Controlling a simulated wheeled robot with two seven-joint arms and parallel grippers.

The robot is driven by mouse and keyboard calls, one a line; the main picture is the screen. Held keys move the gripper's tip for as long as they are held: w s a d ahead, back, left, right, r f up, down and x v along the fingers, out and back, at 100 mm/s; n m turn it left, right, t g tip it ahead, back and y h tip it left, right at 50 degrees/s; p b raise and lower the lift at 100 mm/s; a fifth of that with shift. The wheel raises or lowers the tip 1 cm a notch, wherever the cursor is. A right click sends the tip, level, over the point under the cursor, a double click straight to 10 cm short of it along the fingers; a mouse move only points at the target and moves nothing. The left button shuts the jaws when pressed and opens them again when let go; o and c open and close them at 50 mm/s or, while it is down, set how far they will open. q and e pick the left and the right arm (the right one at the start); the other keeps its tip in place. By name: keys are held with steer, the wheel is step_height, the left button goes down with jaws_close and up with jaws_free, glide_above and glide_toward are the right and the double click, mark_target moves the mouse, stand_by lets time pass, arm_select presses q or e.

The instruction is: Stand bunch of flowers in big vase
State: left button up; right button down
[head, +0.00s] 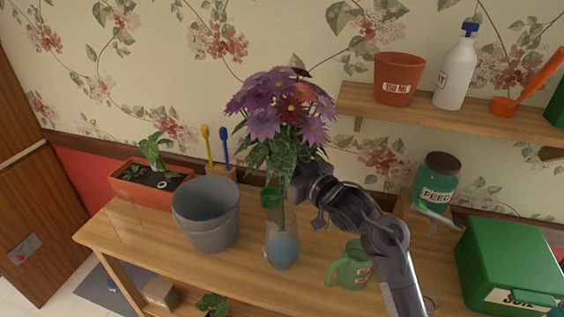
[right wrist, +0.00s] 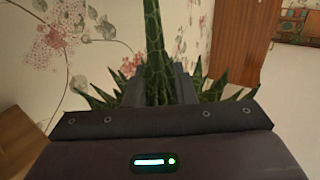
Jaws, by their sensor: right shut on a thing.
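The bunch of purple and reddish flowers (head: 285,108) is upright in the head view, with green leaves and stems below the blooms. My right gripper (head: 293,186) is shut on the stems, just under the leaves. In the right wrist view the green stem (right wrist: 153,45) stands between the fingers of the gripper (right wrist: 158,88). The glass vase (head: 281,245) with blue water stands on the table directly below the bunch. The lower stems overlap the vase's mouth in the picture; I cannot tell how deep they reach. My left gripper is not in view.
A grey bucket (head: 207,215) stands left of the vase on the wooden table (head: 130,240). A green watering can or mug (head: 350,267) stands to the right. A planter (head: 150,188), a green box (head: 510,262) and a wall shelf (head: 430,110) with a pot are around.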

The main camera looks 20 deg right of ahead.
mark_target(286, 207)
steer(key=shift+f+b, duration=3.9)
steer(key=shift+f, duration=2.3)
steer(key=c, duration=1.1)
jaws_free()
steer(key=shift+s+d+f, duration=0.1)
steer(key=shift+s+f, duration=0.05)
steer(key=shift+s, duration=0.1)
steer(key=b+v, duration=0.1)
steer(key=v, duration=0.6)
steer(key=shift+s+b, duration=0.15)
steer(key=shift+b, duration=0.2)
